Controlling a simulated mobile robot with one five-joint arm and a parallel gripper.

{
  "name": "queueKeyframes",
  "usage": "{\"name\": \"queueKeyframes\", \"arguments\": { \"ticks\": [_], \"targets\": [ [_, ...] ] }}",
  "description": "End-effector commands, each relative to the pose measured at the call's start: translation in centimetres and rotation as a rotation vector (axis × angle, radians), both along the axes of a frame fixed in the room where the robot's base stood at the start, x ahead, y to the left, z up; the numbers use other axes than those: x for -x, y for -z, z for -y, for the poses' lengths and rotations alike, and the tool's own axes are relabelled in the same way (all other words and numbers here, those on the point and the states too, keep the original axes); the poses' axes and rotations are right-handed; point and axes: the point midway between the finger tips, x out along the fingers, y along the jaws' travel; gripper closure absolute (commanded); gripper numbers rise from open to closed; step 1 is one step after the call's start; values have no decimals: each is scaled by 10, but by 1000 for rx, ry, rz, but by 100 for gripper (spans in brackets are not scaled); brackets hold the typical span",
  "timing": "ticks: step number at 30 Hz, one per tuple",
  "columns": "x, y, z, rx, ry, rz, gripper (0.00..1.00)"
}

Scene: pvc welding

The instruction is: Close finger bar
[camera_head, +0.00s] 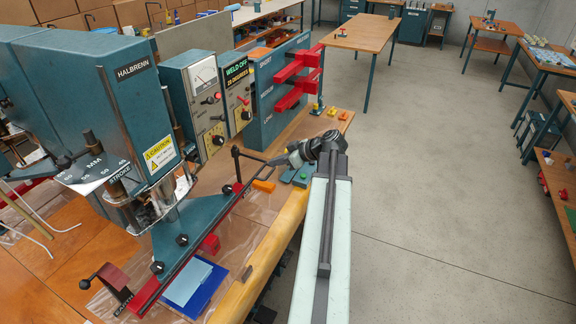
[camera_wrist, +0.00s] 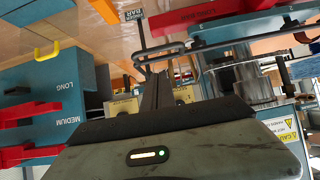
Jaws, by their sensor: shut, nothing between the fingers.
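The finger bar assembly runs along the front of the Halbrenn welder (camera_head: 125,85). It has a long red bar (camera_head: 150,290) with black knobs and an upright black handle (camera_head: 236,165) near its far end. My gripper (camera_head: 284,160) is by this far end, right of the black handle. In the wrist view my gripper's fingers (camera_wrist: 157,88) are together and empty, close to the rod's end. I cannot tell whether they touch it.
A teal rack (camera_head: 278,95) with red arms stands beyond the control boxes (camera_head: 195,95). A blue pad (camera_head: 193,287) lies on the bench front. An orange block (camera_head: 263,185) and a teal box (camera_head: 298,174) lie near my gripper.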

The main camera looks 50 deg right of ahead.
Motion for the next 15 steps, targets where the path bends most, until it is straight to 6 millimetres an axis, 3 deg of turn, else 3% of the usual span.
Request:
{"name": "queueKeyframes", "arguments": {
  "ticks": [1, 4, 15],
  "targets": [
    [0, 19, 1, 1, 2, -1, 100],
    [-2, 29, 0, 0, 2, 0, 100],
    [-3, 33, 0, 0, 4, 0, 100]
  ]
}}
